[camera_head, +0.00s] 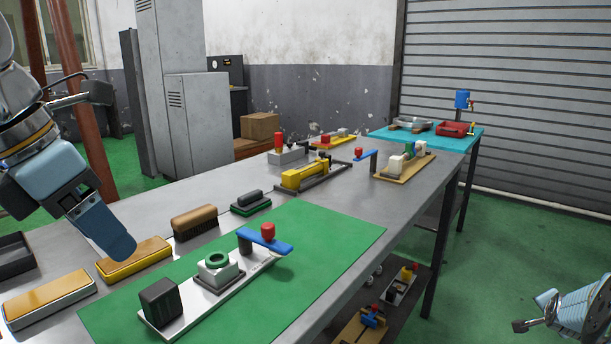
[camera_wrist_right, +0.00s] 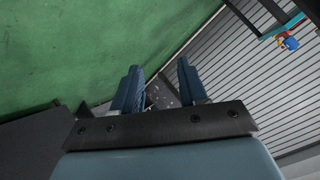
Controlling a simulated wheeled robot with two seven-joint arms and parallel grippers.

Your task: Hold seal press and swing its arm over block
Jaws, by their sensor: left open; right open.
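The seal press (camera_head: 196,313) stands on the green mat (camera_head: 335,238) in the head view. Its pale base plate carries a black block at the near left end, a grey block (camera_head: 216,269) with a green ring (camera_head: 217,259) in the middle, and a post at the far end. The blue swing arm (camera_head: 264,243) with a red knob (camera_head: 268,231) sits on the post, to the right of the ringed block and not over it. My left gripper (camera_head: 108,232) is open, above the table left of the press. My right gripper (camera_wrist_right: 160,84) is open and empty, away from the table.
Yellow-topped blocks (camera_head: 48,299) and a brown brush (camera_head: 194,222) lie left of the mat. Other fixtures, including a yellow one (camera_head: 304,175), stand farther back. A lower shelf (camera_head: 362,322) holds more parts. Green floor is clear at the right.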

